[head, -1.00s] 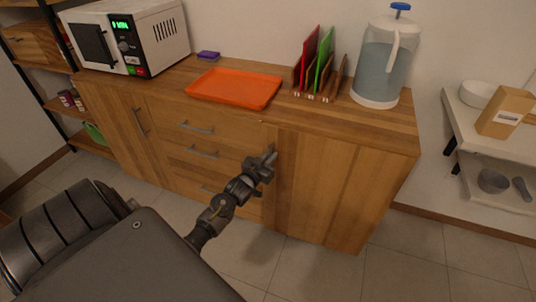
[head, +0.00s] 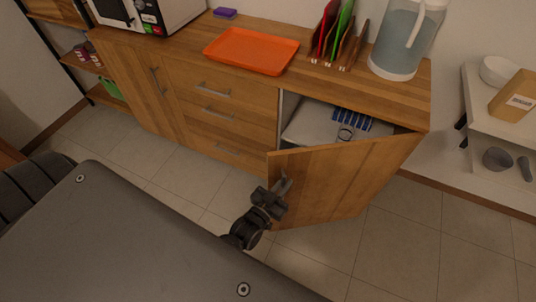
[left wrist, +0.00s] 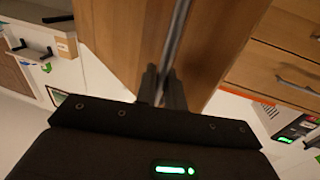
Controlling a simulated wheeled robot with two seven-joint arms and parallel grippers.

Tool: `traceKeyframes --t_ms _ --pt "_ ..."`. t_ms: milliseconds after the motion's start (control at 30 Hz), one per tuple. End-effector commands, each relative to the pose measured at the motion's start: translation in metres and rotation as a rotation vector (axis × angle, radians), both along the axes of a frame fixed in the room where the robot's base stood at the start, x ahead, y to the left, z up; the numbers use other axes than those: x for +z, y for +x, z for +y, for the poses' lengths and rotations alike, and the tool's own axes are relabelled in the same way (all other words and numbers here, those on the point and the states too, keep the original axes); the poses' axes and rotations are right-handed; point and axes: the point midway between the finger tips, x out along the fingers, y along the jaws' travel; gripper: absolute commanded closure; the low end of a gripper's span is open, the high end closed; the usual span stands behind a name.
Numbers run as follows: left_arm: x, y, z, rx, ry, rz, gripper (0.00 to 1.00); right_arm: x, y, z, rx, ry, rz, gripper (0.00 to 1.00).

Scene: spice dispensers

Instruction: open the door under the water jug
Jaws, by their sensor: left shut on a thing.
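The wooden door (head: 345,177) under the water jug (head: 404,40) stands partly open, swung out toward me from its right side. Its left edge is away from the cabinet, and the inside shows above it. My left gripper (head: 284,186) is at the door's left edge, shut on the metal door handle. In the left wrist view the fingers (left wrist: 162,88) close around the long handle bar (left wrist: 178,35) in front of the wood. The handle is mostly hidden by the gripper in the head view. My right gripper is not in view.
Inside the cabinet, a pale shelf (head: 305,128) holds a blue-and-white striped item (head: 351,120). An orange tray (head: 250,52) and cutting boards (head: 338,35) stand on the counter. A white shelf unit (head: 480,125) is at the right. Tiled floor before the door is clear.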

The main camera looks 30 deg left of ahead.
Motion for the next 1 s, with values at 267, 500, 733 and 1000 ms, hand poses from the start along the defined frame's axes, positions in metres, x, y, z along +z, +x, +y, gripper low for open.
traceKeyframes --t_ms 267,500,733,1000 --pt "0.002 -0.044 -0.054 -0.011 -0.004 0.000 1.00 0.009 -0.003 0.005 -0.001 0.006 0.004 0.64" --pt "0.001 -0.059 -0.071 -0.010 -0.002 -0.003 1.00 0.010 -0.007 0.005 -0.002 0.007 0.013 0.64" --pt "0.001 -0.060 -0.074 -0.009 -0.002 -0.004 1.00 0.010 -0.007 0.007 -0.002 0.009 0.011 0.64" --pt "0.001 -0.060 -0.074 -0.009 -0.002 -0.004 0.83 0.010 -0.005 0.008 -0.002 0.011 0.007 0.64"
